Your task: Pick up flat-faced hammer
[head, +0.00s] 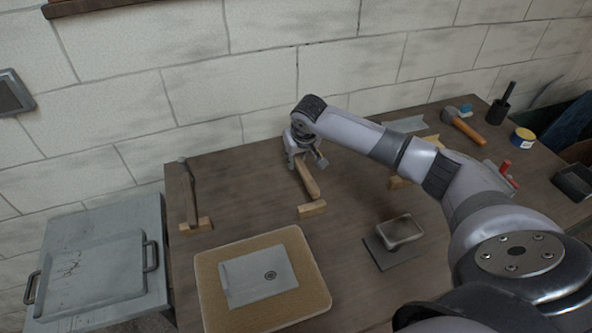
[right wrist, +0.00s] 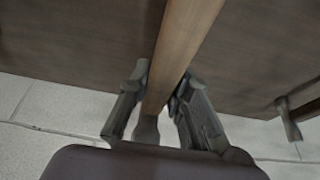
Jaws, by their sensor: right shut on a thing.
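My right gripper (head: 307,163) reaches over the back middle of the bench and is shut on a hammer with a pale wooden handle (head: 308,184). In the right wrist view the handle (right wrist: 184,42) runs between the two fingers (right wrist: 155,105), and a grey metal end (right wrist: 146,129) shows beyond them. The fingers hide much of the head, so its face shape cannot be told. The near end of the handle lies over or just behind a small wooden block (head: 312,209). My left gripper is not in view.
Another hammer (head: 189,190) lies on a wooden block (head: 197,226) at the left. A tan board (head: 312,292) with a grey sheet (head: 258,276) is in front, beside a brush-like block (head: 399,231).

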